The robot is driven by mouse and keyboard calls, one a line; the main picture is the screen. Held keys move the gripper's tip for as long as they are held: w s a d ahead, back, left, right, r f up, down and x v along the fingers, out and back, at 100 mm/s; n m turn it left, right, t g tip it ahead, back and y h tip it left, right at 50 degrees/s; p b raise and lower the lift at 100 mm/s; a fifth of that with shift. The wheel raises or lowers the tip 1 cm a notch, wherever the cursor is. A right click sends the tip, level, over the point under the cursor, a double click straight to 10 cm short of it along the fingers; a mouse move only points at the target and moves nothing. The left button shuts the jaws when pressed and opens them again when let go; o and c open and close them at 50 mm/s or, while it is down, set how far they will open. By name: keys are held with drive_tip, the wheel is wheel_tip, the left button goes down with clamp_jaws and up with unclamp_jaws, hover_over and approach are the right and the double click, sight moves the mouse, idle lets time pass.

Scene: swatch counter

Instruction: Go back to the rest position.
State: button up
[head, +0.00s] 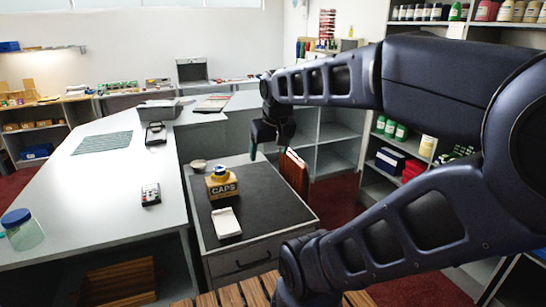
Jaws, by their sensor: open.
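My gripper (268,138) hangs at the end of my dark arm, pointing down above the back right part of the dark-topped cabinet (270,208). It is open and I see nothing held in it. A small box marked CAPS (221,187) stands on the cabinet top, to the left of and nearer than my gripper. A white pad or tray (226,223) lies in front of that box. A small round bowl (198,165) sits behind it. The gap between my gripper and the cabinet top is hard to judge.
A long white counter (105,195) runs along the left, with a lidded jar (21,230), a calculator-like device (151,194) and a green mat (103,142). Shelves with bottles (395,130) stand at the right. Reddish-brown boards (294,172) stand beside the cabinet. Red floor shows between the furniture.

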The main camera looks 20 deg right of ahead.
drive_tip(key=shift+s+d+f, duration=0.1)
drive_tip(key=shift+s+f, duration=0.2)
drive_tip(key=shift+s, duration=0.3)
drive_tip(key=shift+s+f, duration=0.25)
drive_tip(key=shift+s, duration=0.35)
